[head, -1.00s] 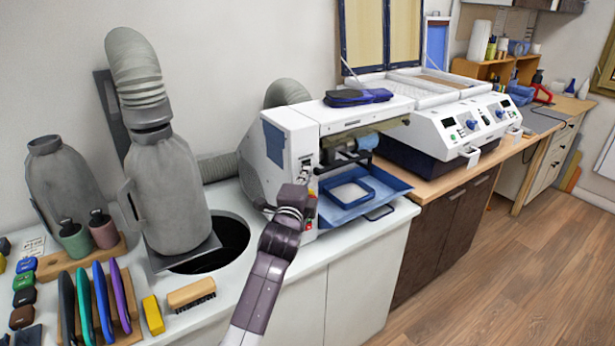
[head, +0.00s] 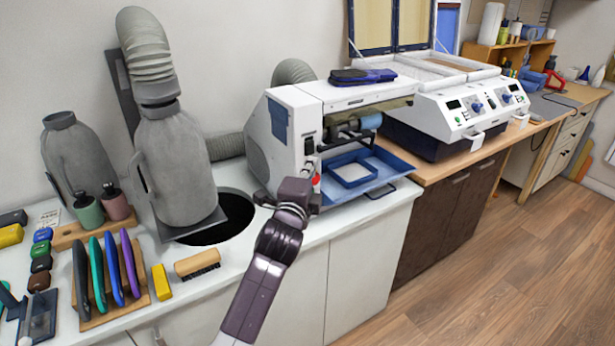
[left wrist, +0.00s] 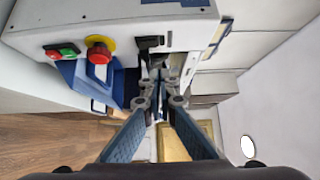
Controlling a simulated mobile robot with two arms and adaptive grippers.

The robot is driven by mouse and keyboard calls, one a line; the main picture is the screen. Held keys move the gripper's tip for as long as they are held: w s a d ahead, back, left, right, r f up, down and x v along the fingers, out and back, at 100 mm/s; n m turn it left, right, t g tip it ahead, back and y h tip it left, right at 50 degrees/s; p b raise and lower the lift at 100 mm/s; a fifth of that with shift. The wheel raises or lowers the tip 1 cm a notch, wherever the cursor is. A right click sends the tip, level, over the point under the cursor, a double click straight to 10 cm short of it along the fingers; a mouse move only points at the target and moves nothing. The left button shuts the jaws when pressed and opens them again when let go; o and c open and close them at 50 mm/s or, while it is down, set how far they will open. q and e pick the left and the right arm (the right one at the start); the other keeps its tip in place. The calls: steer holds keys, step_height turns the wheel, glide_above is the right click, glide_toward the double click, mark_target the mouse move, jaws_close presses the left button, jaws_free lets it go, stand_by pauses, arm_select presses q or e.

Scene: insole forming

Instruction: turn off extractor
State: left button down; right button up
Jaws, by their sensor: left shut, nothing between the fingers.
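The white machine (head: 352,93) stands on the white counter, with a grey hose behind it; I take it to be the extractor unit. In the left wrist view its panel carries a black switch (left wrist: 150,42), a red knob on a yellow base (left wrist: 98,50), and a green and red button pair (left wrist: 61,51). My left gripper (head: 305,186) is at the machine's front left edge, low on the panel. In the left wrist view its fingers (left wrist: 158,76) are shut and empty, close to the black switch. Contact cannot be told. My right gripper is in neither view.
A blue tray (head: 398,172) juts from the machine's front. Left of it are a round hole (head: 232,215) in the counter, a grey bottle-shaped hood (head: 176,165), a brush (head: 197,264) and a rack of coloured tools (head: 140,300). Open floor lies at the right.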

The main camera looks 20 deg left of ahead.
arm_select(q)
steer(key=s, duration=0.4)
steer(key=shift+d+r+b, duration=0.2)
steer(key=shift+d+b, duration=0.1)
steer(key=shift+b, duration=0.05)
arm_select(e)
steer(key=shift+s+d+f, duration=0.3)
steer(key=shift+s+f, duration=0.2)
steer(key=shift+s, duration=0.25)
arm_select(q)
steer(key=shift+d, duration=0.1)
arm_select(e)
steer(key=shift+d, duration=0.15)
arm_select(q)
steer(key=shift+f, duration=0.1)
